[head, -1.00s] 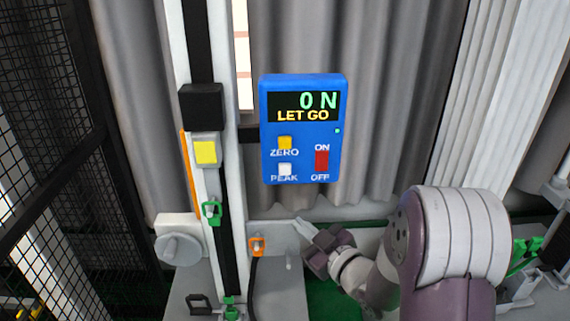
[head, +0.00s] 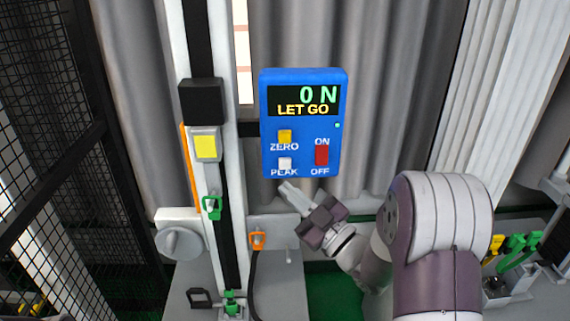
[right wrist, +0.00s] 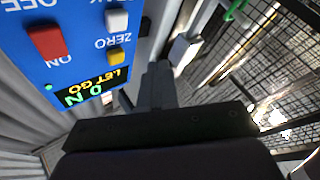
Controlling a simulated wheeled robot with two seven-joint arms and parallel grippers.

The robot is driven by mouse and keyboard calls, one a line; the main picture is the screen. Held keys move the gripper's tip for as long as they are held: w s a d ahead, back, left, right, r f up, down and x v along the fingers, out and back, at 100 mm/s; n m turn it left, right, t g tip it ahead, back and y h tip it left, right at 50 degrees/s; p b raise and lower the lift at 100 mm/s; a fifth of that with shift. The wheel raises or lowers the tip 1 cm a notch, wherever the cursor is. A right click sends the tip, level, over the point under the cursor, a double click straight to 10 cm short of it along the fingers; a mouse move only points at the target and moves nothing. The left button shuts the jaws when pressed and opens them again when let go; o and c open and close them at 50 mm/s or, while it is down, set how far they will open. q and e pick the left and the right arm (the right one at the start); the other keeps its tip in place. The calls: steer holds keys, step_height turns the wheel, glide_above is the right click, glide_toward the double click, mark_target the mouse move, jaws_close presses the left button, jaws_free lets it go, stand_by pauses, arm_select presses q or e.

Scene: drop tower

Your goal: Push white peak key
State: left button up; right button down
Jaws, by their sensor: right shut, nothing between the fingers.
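The white PEAK key (head: 285,163) is at the lower left of the blue meter box (head: 303,113), under the yellow ZERO key (head: 285,136). In the right wrist view the white key (right wrist: 117,20) is near the top, with the yellow key (right wrist: 117,56) below it. The display reads "0 N" and "LET GO". My right gripper (head: 285,187) is shut and empty. In the head view its tip appears just below the white key; whether it touches the box I cannot tell. The fingers (right wrist: 158,82) also show in the right wrist view. My left gripper is not in view.
A red ON/OFF switch (head: 321,155) is right of the keys. The tower column (head: 227,200) stands left of the box, with a yellow block (head: 206,145), a black block (head: 202,101) and a green clip (head: 212,207). A mesh fence (head: 50,120) is at left.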

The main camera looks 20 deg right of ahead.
mark_target(285, 163)
steer(key=shift+w+d, duration=0.3)
steer(key=shift+w, duration=0.6)
steer(key=shift+w+d, duration=0.3)
steer(key=shift+w, duration=0.6)
steer(key=shift+w+d, duration=0.3)
steer(key=shift+w, duration=0.6)
steer(key=shift+b, duration=0.35)
steer(key=shift+w+d, duration=0.1)
steer(key=shift+w, duration=0.3)
steer(key=shift+w+d+b, duration=0.2)
steer(key=shift+w+b, duration=0.25)
steer(key=shift+s+a, duration=0.1)
steer(key=shift+s, duration=0.05)
stand_by(0.4)
steer(key=shift+s+a, duration=0.2)
steer(key=shift+s, duration=0.55)
